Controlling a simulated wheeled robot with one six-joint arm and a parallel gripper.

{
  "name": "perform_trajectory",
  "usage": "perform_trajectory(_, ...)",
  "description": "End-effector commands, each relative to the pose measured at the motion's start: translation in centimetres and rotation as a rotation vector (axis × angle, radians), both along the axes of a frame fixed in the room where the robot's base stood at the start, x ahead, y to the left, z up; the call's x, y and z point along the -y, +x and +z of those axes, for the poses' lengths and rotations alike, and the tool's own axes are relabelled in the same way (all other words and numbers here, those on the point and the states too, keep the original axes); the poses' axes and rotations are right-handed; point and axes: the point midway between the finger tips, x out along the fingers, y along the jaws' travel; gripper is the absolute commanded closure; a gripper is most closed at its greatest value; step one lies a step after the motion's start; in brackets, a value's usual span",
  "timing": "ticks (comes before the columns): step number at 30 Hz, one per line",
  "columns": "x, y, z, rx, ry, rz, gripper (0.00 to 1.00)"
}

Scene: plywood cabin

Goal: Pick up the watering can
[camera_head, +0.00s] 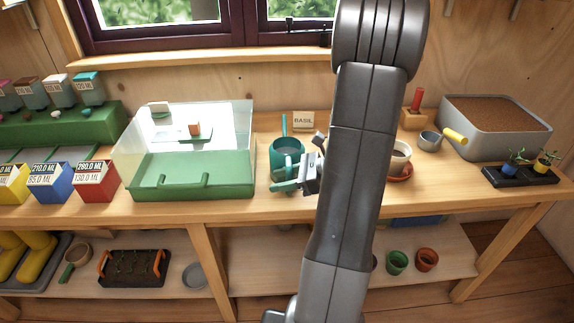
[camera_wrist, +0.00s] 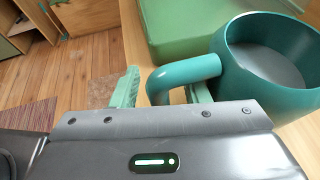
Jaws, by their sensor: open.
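The teal watering can (camera_head: 287,148) stands upright on the workbench, right of the glass-sided green box. In the wrist view the can (camera_wrist: 272,70) fills the right side, with grey inside its round opening. Its curved handle (camera_wrist: 182,72) reaches left toward my gripper (camera_wrist: 163,92). My gripper is open, with one pale green finger on each side of the handle. I cannot tell whether either finger touches it. In the head view my gripper (camera_head: 289,185) is at the front of the can, and my arm hides part of the bench to the right.
The green box (camera_head: 195,176) stands close left of the can. A BASIL card (camera_head: 303,121) is behind it. The bench front edge is near.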

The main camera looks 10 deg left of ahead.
Motion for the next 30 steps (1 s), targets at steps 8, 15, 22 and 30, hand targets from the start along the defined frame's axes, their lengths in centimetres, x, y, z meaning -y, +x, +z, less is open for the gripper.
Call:
perform_trajectory(8, 0.0, 0.0, 0.0, 0.0, 0.0, 0.0, 0.96)
perform_trajectory(15, 0.0, 0.0, 0.1, 0.002, 0.001, 0.0, 1.0)
perform_trajectory(22, 0.0, 0.1, 0.4, 0.003, 0.001, -0.001, 1.0)
perform_trajectory(30, 0.0, 0.1, 4.3, 0.008, 0.002, 0.0, 1.0)
